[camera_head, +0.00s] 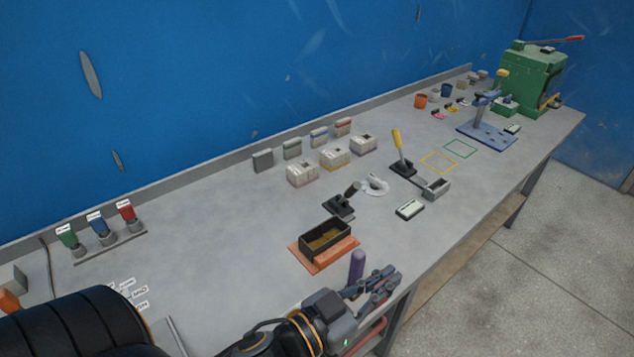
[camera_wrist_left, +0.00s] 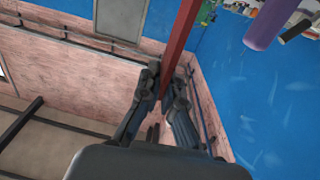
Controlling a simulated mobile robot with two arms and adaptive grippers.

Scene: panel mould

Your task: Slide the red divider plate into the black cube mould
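The black cube mould (camera_head: 314,246) is an open dark box with a brownish inside, on an orange base plate (camera_head: 338,257) near the table's front edge. My left gripper (camera_head: 387,281) is at the front edge, right of and nearer than the mould. In the left wrist view its fingers (camera_wrist_left: 168,88) close on a long, narrow red strip (camera_wrist_left: 181,38), which looks like the red divider plate seen edge-on. A reddish piece (camera_head: 366,335) shows below the gripper in the head view; I cannot tell whether it is the plate. My right gripper is not in view.
A purple cylinder (camera_head: 357,264) stands upright right beside my left gripper; it also shows in the left wrist view (camera_wrist_left: 268,24). Behind the mould are a black clamp (camera_head: 340,205), a white ring (camera_head: 375,187) and several boxes.

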